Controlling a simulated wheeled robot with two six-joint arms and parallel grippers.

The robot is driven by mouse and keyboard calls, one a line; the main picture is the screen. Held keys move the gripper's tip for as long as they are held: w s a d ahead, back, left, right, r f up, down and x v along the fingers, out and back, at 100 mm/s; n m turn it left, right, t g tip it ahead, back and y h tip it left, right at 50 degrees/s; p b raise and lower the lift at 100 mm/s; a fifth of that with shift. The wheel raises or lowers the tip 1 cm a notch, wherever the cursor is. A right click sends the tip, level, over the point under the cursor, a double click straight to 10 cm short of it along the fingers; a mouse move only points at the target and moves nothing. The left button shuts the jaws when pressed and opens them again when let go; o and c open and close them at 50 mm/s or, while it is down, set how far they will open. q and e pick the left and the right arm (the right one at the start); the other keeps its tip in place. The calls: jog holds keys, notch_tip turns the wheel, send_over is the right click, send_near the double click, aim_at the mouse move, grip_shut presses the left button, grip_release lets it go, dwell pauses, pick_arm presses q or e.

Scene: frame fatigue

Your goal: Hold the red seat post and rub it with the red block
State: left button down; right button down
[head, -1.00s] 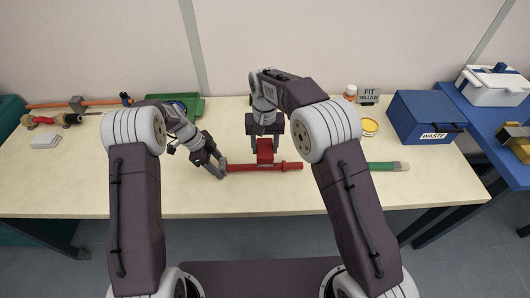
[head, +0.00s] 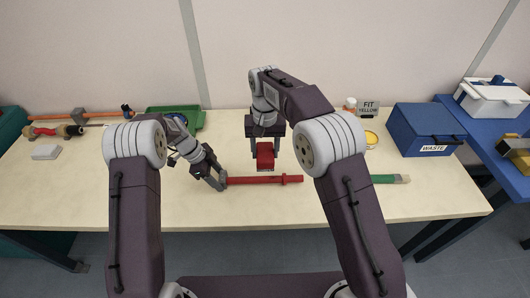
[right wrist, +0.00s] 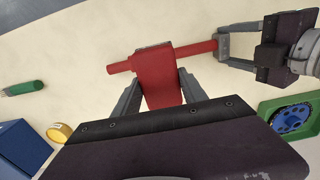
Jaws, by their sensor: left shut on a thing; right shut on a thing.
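The red seat post (head: 285,180) lies level, left to right, above or on the front middle of the table. My left gripper (head: 219,182) is shut on its left end; in the right wrist view the post (right wrist: 120,68) also shows on both sides of the block. My right gripper (head: 265,142) is shut on the red block (head: 265,158) and points down. The block is just behind and above the middle of the post, with a small gap in the head view. In the right wrist view the block (right wrist: 158,78) hides part of the post, so contact cannot be told.
A green-handled brush (head: 388,179) lies to the right, partly behind my right arm. A green tray (head: 190,115) is at the back left.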

pick_arm(q)
jog(key=shift+c, duration=2.2)
grip_release()
jog(key=v, duration=1.2)
pick_arm(e)
jog(key=shift+f, duration=0.1)
